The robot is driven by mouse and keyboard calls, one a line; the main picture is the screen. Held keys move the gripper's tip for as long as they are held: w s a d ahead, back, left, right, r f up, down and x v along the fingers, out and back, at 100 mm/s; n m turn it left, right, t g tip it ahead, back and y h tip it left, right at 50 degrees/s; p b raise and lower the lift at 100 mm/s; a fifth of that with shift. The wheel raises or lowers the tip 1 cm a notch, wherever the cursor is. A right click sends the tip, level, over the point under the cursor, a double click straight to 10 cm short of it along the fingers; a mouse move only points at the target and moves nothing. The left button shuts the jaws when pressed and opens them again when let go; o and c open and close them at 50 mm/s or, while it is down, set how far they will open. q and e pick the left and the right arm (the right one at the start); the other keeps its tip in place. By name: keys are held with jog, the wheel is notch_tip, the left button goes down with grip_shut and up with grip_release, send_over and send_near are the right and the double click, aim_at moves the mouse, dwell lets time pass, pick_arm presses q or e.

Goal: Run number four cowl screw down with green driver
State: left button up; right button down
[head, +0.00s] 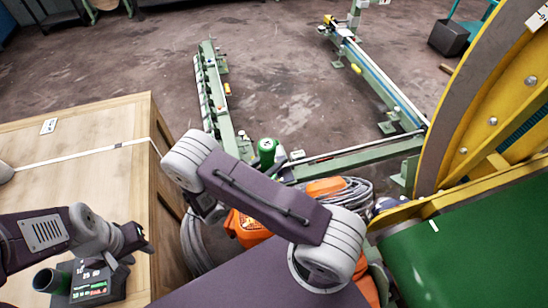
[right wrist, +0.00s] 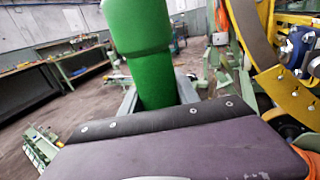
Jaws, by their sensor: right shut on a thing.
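The green driver (head: 267,153) stands up beyond my right forearm in the head view. In the right wrist view its green body (right wrist: 140,50) rises from between the jaws of my right gripper (right wrist: 158,115), which is shut on it. The driver's tip is hidden. A yellow ring-shaped cowl (head: 480,140) with a grey rim stands at the right, with several silver screw heads (head: 493,121) on its face. I cannot tell which screw is number four. The driver is left of the cowl, apart from it. My left gripper (head: 147,246) is over the crate; its jaws are unclear.
A wooden crate (head: 110,120) with a white strap fills the left. A dark box with a display (head: 95,283) and a green cylinder (head: 52,281) are near my left gripper. Green rails (head: 215,95) and coiled cable (head: 345,193) lie beyond. A green surface (head: 470,250) is at lower right.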

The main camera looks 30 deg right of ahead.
jog(key=shift+f+b, duration=2.35)
jog(key=shift+f, duration=0.9)
jog(key=shift+r, duration=0.2)
jog(key=shift+f+b, duration=0.5)
jog(key=shift+f, duration=0.7)
jog(key=shift+r, duration=0.1)
jog(key=shift+r+p, duration=2.35)
jog(key=shift+r, duration=0.2)
